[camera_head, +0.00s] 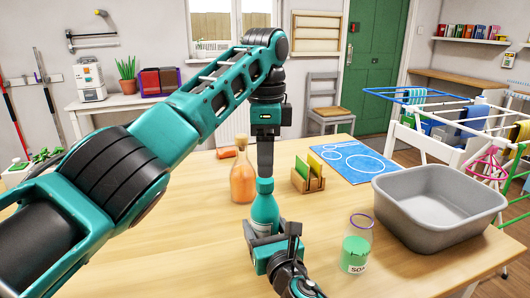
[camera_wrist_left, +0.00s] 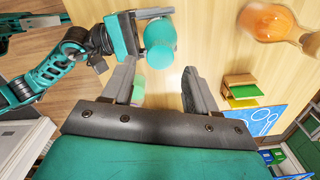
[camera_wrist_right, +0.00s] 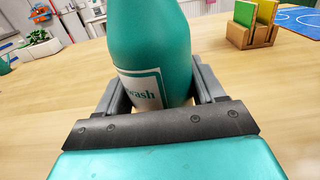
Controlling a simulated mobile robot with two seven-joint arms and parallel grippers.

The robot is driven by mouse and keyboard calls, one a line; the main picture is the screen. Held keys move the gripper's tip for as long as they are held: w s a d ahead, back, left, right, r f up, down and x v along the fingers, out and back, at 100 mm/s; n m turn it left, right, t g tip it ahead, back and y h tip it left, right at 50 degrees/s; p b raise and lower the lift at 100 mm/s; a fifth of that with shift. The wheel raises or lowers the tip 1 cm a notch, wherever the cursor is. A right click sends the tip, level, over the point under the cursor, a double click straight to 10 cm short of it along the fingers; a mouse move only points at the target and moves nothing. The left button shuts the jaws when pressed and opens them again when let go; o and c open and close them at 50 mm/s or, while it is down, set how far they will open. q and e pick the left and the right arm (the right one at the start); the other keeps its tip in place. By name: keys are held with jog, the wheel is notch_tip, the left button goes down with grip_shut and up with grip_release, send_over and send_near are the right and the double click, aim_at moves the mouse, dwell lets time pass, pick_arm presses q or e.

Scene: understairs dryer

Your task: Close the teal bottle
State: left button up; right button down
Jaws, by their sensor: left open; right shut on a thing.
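The teal bottle (camera_head: 264,212) stands upright on the wooden table, with a white label reading "wash" in the right wrist view (camera_wrist_right: 150,55). A teal cap (camera_head: 265,186) sits at its top; whether it is tight cannot be told. My right gripper (camera_head: 268,243) is shut around the lower body of the bottle. My left gripper (camera_head: 265,170) points down just above the cap. In the left wrist view its fingers (camera_wrist_left: 160,85) are apart, with the round cap (camera_wrist_left: 160,54) just beyond the gap between their tips.
An orange bottle (camera_head: 243,178) stands behind and left of the teal one. A wooden holder (camera_head: 308,185) with sponges, a blue mat (camera_head: 350,160), a soap cup (camera_head: 356,245) and a grey basin (camera_head: 437,205) lie to the right. The table's front left is clear.

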pick_arm(q)
jog(key=n, duration=0.2)
jog(key=r+n, duration=0.1)
jog(key=n, duration=0.1)
jog(key=r+n, duration=0.1)
jog(key=n, duration=0.1)
jog(key=shift+n, duration=0.4)
jog(key=n, duration=0.2)
jog(key=r+n, duration=0.1)
jog(key=n, duration=0.2)
jog(key=shift+r+n, duration=0.25)
jog(key=shift+n, duration=0.15)
jog(key=shift+f, duration=4.05)
jog(key=shift+c, duration=0.5)
grip_shut()
jog(key=shift+o, duration=1.2)
grip_release()
